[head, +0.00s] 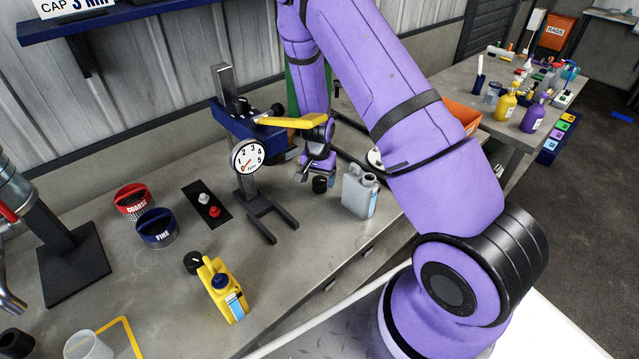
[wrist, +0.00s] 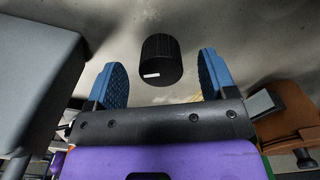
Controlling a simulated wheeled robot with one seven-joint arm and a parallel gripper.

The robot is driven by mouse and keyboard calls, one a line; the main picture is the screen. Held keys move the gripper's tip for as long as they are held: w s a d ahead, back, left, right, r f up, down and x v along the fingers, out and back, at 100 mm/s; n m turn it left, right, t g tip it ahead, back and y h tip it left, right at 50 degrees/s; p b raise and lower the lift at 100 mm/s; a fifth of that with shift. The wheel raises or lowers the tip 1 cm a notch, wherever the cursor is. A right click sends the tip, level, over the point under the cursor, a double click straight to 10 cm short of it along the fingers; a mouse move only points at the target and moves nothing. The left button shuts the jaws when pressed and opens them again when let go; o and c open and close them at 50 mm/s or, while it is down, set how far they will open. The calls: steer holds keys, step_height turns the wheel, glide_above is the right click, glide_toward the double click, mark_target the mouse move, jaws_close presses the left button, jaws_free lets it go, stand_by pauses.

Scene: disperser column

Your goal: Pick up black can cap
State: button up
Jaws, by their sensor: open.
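The black can cap (head: 320,184) stands on the grey bench beside a grey can (head: 357,192) in the head view. In the wrist view the cap (wrist: 161,60) is a dark ribbed cylinder with a small white mark. My gripper (head: 308,172) is close above the cap in the head view. In the wrist view my gripper (wrist: 163,80) is open, with blue pads at either side, and the cap shows between and beyond them. I cannot tell whether a pad touches it. The grey can (wrist: 35,65) fills the left of the wrist view.
A dial gauge stand (head: 249,157) is left of my gripper. A yellow can (head: 222,289) and another black cap (head: 197,262) stand nearer the front. Coarse (head: 133,201) and fine (head: 157,229) containers are at left. An orange bin (head: 460,115) is behind my arm.

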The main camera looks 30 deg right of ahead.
mark_target(318, 182)
steer(key=shift+f, duration=1.6)
steer(key=c, duration=1)
steer(key=shift+o, duration=0.2)
steer(key=shift+r, duration=0.1)
